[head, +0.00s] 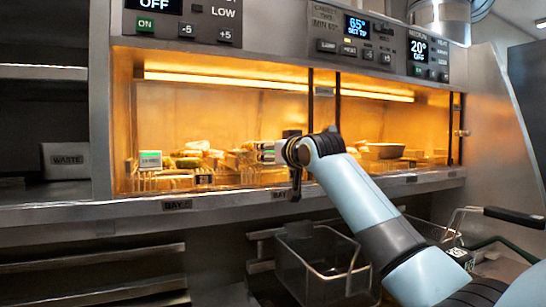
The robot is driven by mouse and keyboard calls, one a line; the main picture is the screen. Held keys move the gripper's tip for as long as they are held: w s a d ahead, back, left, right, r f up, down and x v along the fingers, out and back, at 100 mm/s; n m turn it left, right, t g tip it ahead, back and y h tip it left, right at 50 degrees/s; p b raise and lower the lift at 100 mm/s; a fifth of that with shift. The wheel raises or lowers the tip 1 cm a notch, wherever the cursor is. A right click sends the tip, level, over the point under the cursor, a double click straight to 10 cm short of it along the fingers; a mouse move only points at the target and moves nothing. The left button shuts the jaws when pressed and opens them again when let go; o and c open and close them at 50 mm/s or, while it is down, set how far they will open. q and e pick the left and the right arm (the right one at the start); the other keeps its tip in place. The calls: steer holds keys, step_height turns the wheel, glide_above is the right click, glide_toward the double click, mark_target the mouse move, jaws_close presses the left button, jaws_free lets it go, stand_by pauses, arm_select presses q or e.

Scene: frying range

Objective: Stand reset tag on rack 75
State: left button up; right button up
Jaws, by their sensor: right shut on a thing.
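My right gripper (282,151) reaches into the warm lit bay near the middle of the head view. It is shut on a small pale piece with a green mark (267,152), which looks like the reset tag. My wrist and the small size hide most of it, and I cannot read it. A white and green tag (150,160) stands at the left end of the bay, above wire tines. Low racks with golden food (200,158) line the bay floor. I cannot make out the number 75 on any rack. My left gripper is not in view.
The control panel (200,22) overhangs the bay, and a dark upright divider (323,105) stands close to my right gripper. A metal ledge (120,214) runs along the front. A wire basket (305,272) hangs below. A waste box (66,160) sits left.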

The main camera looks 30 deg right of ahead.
steer(key=shift+f, duration=0.1)
steer(key=o, duration=1)
steer(key=s+b, duration=0.1)
steer(key=s, duration=1.1)
steer(key=shift+a+r+b, duration=0.35)
steer(key=shift+a+r, duration=0.1)
